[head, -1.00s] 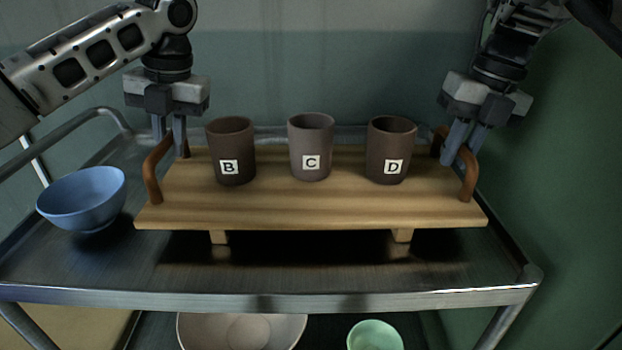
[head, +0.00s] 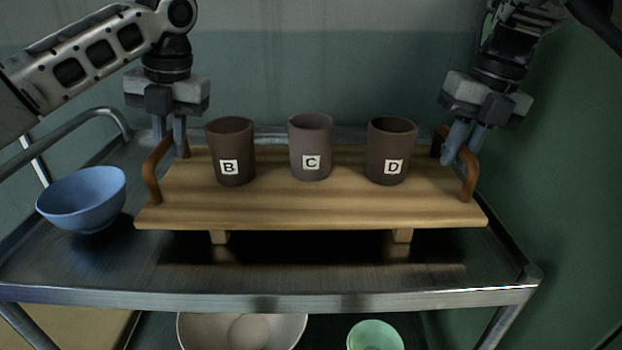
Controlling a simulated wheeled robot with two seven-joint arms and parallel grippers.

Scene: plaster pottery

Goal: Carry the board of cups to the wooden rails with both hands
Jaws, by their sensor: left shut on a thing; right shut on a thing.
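The wooden board (head: 310,211) is level on small feet over the cart's metal top, with a brown handle at each end. Cup B (head: 231,146), cup C (head: 311,143) and cup D (head: 389,146) stand upright on it in a row, apart from each other. My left gripper (head: 170,138) is shut on the left handle (head: 153,176). My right gripper (head: 461,148) is shut on the right handle (head: 469,178). The fingers point down and partly overlap the handles. The wooden rails are not in view.
A blue bowl (head: 84,202) stands on the cart top (head: 330,275), close to the board's left end. A beige bowl (head: 241,333) and a green bowl (head: 375,337) are on the shelf below. A green wall (head: 570,160) is at the right.

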